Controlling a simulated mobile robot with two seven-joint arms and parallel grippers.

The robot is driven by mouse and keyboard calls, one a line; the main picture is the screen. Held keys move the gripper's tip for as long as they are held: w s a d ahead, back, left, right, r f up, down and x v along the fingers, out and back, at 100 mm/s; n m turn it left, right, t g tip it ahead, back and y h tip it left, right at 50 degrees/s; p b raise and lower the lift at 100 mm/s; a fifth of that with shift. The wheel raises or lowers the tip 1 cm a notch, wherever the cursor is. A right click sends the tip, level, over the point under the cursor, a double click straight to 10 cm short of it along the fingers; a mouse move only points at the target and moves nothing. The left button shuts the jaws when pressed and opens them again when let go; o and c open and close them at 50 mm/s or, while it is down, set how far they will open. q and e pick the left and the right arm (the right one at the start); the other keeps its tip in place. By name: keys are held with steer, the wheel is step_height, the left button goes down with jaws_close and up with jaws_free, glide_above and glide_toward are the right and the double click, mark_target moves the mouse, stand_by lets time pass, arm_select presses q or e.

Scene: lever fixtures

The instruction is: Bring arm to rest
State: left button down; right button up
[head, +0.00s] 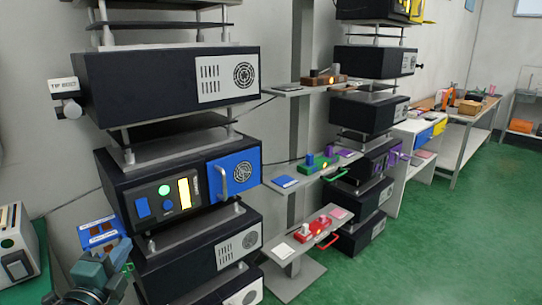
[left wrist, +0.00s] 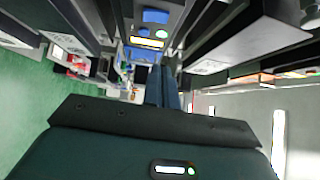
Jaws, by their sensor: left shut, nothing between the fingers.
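My left gripper (head: 103,270) shows at the bottom left of the head view, in front of the lower part of the rack of black modules. In the left wrist view its two bluish fingers (left wrist: 163,88) lie side by side, closed, with nothing between them. They point toward a module front with a blue button and yellow and green lights (left wrist: 150,38). I cannot tell the distance to it. My right gripper is not in either view.
A module with a blue handled door (head: 234,174) and lit panel is in the near rack. Lever shelves with green (head: 318,162) and red (head: 315,229) fixtures stand to its right. A grey switch box (head: 18,258) is far left. The green floor (head: 440,255) at right is clear.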

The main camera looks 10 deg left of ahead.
arm_select(q)
steer(key=s+d+f+n+g+h, duration=0.1)
steer(key=s+d+f+n+g, duration=0.2)
steer(key=f, duration=0.4)
steer(key=s+d+f+n+g+h, duration=0.1)
steer(key=s+d+f+n, duration=0.3)
steer(key=f, duration=0.3)
steer(key=s+d+f+n+g+h, duration=0.1)
steer(key=s+d+f+n+g, duration=0.1)
steer(key=s+d+f, duration=0.3)
steer(key=s+d+f+n+g+h, duration=0.1)
steer(key=s+d+f+n, duration=0.3)
steer(key=d, duration=0.5)
steer(key=shift+s+d+f+n+g+h+p, duration=0.3)
steer(key=shift+s+d+f+n+g, duration=0.15)
steer(key=shift+f+n, duration=0.4)
